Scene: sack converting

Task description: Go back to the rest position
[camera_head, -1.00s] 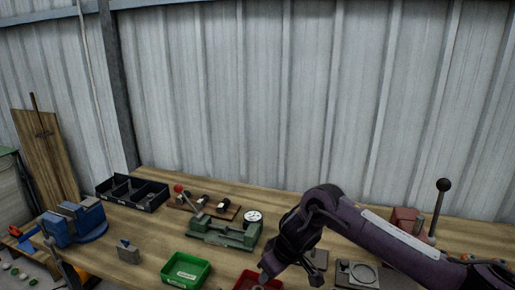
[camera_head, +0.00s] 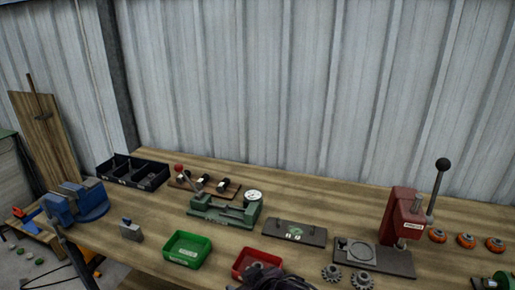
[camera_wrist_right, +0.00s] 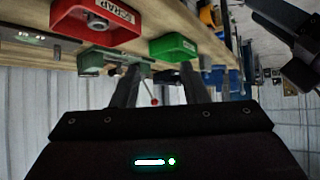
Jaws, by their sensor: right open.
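My right gripper shows in the right wrist view (camera_wrist_right: 160,82), its two dark fingers spread apart with nothing between them. In the head view only a dark part of my right arm or gripper (camera_head: 271,279) shows at the bottom edge, in front of the red bin (camera_head: 238,266). The fingertips cannot be made out there. My left gripper is not seen in the head view. A dark shape at the top right of the wrist view may be part of my other arm.
The wooden bench holds a green bin (camera_head: 187,249), a green dial-gauge fixture (camera_head: 225,212), a dark plate (camera_head: 294,232), a red lever press (camera_head: 402,218), a black divided tray (camera_head: 133,171), a blue vise (camera_head: 76,203), grey gears (camera_head: 331,273) and orange-rimmed parts (camera_head: 466,241). Corrugated wall stands behind.

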